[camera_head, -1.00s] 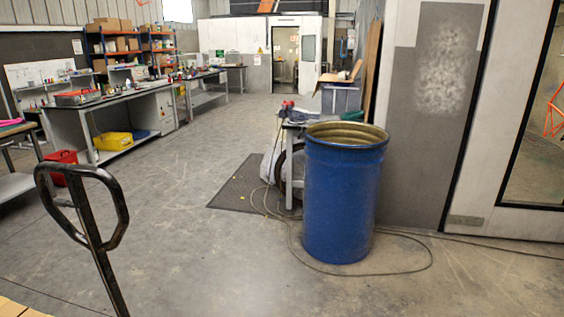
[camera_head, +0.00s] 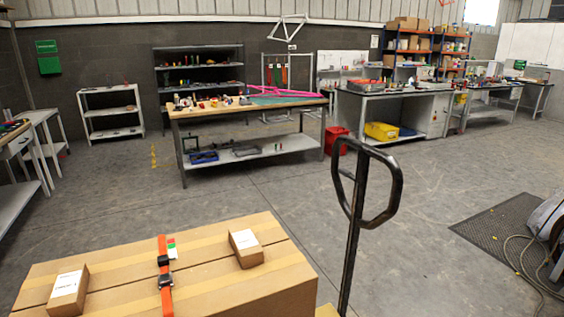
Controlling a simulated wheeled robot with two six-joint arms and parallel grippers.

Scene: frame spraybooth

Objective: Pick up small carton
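Two small cartons rest on top of a large cardboard box (camera_head: 215,297) at the bottom of the view. One small carton (camera_head: 69,291) with a white label is at the left, cut slightly by the frame's lower part. The other small carton (camera_head: 246,248), also with a white label on top, is at the right, near the box's far right edge. An orange strap (camera_head: 165,277) with dark buckles lies between them. Neither of my grippers shows.
A black looped handle (camera_head: 367,190) stands upright just right of the large box. A wooden-topped workbench (camera_head: 190,115) with tools and a pink frame stands beyond. A dark mat (camera_head: 500,235) and cable lie at the right. The concrete floor between is mostly clear.

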